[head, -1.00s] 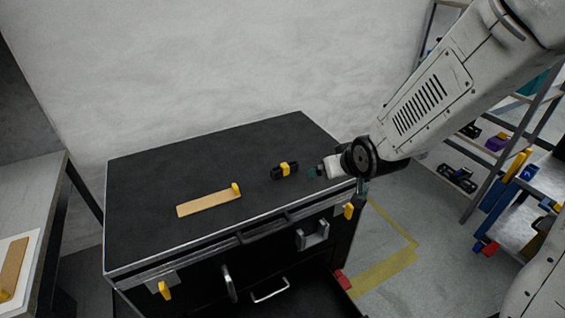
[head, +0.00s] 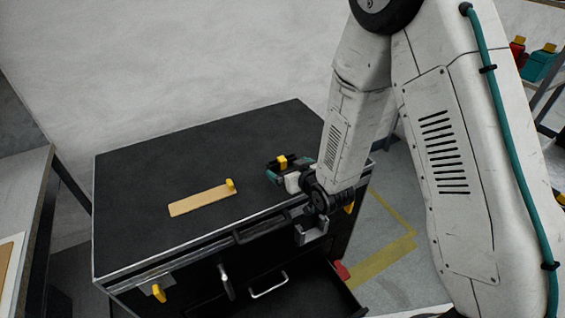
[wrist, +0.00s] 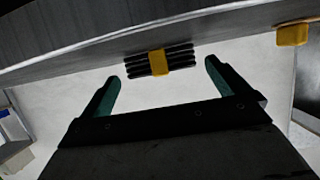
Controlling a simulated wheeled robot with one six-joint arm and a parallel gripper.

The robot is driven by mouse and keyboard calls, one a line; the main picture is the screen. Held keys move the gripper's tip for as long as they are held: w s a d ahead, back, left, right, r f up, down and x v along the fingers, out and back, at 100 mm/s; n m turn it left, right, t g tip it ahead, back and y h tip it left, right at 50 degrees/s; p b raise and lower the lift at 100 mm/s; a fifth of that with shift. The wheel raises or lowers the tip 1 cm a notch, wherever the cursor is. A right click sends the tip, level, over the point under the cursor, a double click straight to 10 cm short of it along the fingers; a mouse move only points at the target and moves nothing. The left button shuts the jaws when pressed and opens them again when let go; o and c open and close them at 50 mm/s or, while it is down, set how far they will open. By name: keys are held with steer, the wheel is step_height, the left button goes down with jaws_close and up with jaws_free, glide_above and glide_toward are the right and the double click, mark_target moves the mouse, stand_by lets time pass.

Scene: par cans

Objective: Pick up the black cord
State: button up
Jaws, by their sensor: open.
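The black cord (head: 283,161) is a folded bundle with a yellow band around its middle. It lies on the dark top of the tool chest (head: 150,175), near the right end, partly hidden by my gripper (head: 289,174) in the head view. In the wrist view the cord (wrist: 139,66) lies crosswise between and just beyond the fingertips of my gripper (wrist: 161,71). The two teal fingers are wide apart with nothing between them. I cannot tell whether they touch the chest top.
A wooden strip (head: 198,202) with a yellow clip lies left of the cord on the chest. A lower drawer (head: 310,296) stands open at the front. A workbench (head: 25,190) is at the far left. The chest top's left part is clear.

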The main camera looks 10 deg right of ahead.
mark_target(284, 164)
steer(key=x, duration=0.4)
steer(key=shift+w+d, duration=0.1)
steer(key=c, duration=0.7)
steer(key=shift+r, duration=0.1)
